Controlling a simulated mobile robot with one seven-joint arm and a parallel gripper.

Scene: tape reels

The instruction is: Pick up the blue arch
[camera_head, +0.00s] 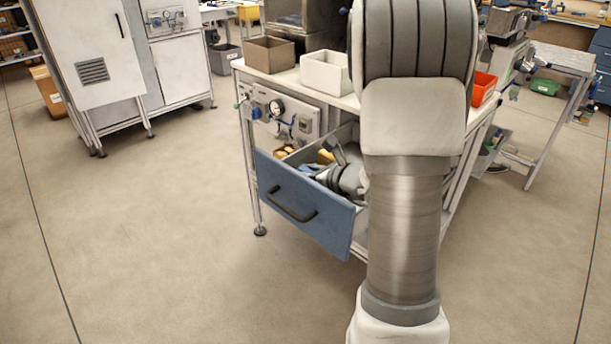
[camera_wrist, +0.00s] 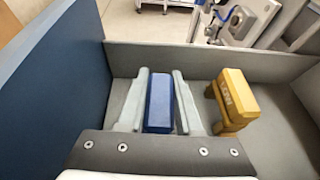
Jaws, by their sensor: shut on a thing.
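The blue arch (camera_wrist: 159,104) is between the two grey fingers of my gripper (camera_wrist: 158,100) in the wrist view, inside a drawer. The fingers are shut on it, one along each side. Only its top and near part show; its lower part is hidden. In the head view the open drawer (camera_head: 300,212) has a blue front, and my gripper (camera_head: 345,180) reaches into it, partly behind my arm. A bit of blue beside the gripper in that view is too small to make out.
A yellow arch-shaped block (camera_wrist: 236,100) stands just right of my gripper in the drawer. The blue drawer front (camera_wrist: 60,85) is close on the left, and a grey drawer wall (camera_wrist: 190,62) runs across the back. Bins (camera_head: 325,72) stand on the bench top above.

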